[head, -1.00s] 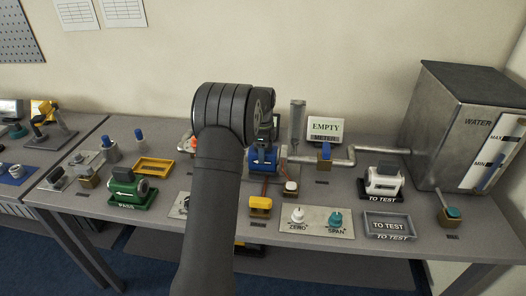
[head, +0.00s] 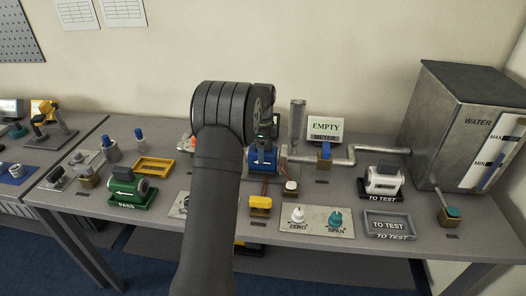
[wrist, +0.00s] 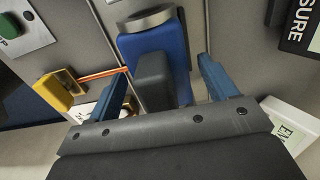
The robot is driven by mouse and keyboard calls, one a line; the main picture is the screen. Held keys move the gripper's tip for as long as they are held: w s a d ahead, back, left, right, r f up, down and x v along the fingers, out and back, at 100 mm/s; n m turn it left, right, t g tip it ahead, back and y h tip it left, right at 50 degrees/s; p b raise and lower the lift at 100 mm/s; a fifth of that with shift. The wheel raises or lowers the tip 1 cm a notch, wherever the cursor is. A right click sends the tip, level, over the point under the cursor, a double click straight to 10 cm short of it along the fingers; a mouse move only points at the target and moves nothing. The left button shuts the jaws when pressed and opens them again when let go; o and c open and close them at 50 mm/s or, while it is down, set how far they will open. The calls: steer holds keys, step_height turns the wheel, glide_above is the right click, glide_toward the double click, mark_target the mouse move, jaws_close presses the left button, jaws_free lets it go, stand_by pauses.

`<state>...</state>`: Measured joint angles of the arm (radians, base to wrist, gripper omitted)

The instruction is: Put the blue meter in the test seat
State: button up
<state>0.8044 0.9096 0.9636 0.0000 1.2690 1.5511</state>
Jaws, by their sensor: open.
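The blue meter (head: 262,160), with a white arrow on its side, stands at the left end of the metal pipe run, at the test seat. In the wrist view its blue body (wrist: 180,55) carries a dark grey block on top, with a metal ring at its far end. My gripper (wrist: 164,68) is open, with one blue finger on each side of the meter and visible gaps. In the head view my arm hides much of the gripper and the area left of the meter. The seat under the meter is hidden.
A sign reading EMPTY METER (head: 325,129) stands behind the pipe (head: 340,161). A blue-handled valve (head: 325,152) is right of the meter. A white meter (head: 383,180), a TO TEST tray (head: 388,225), a green PASS stand (head: 133,195) and a yellow tray (head: 154,168) are around.

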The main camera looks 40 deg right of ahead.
step_height(320, 180, up, 11)
steer(key=shift+f, duration=0.1)
stand_by(0.4)
steer(key=shift+f, duration=4.5)
steer(key=shift+f, duration=0.1)
